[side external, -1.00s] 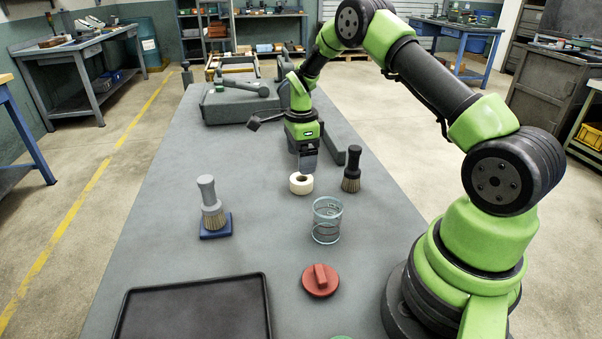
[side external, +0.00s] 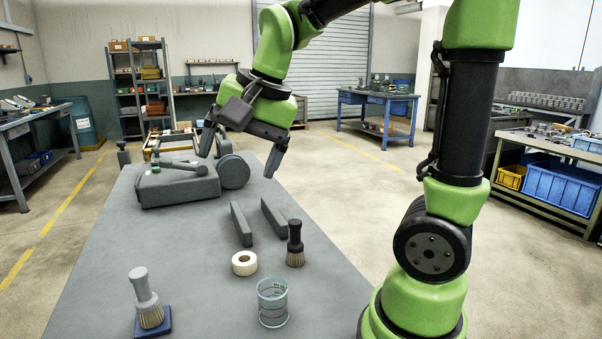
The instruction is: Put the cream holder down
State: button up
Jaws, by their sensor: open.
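The cream holder (side external: 244,263) is a short cream ring with a dark round opening. It sits flat on the grey table (side external: 200,285), left of the dark-handled brush and behind the clear cup. My gripper (side external: 238,163) is open, with its two dark jaws spread wide. It is empty and hangs well above the table, clear of the holder and farther back. The holder is in full view.
A dark brush (side external: 295,243) stands right of the holder, and a clear cup (side external: 272,303) in front. A grey brush (side external: 147,298) is on a blue base (side external: 153,322). Two grey bars (side external: 241,224) lie behind the holder. A grey machine (side external: 178,183) stands farther back.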

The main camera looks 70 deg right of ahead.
jog(key=s+a+n+t+y, duration=0.1)
jog(key=s+a+n+t, duration=0.1)
jog(key=s+a+n, duration=0.3)
jog(key=s+n, duration=0.3)
jog(key=s, duration=0.3)
jog(key=shift+t, duration=0.3)
jog(key=shift+d, duration=0.1)
dwell(0.3)
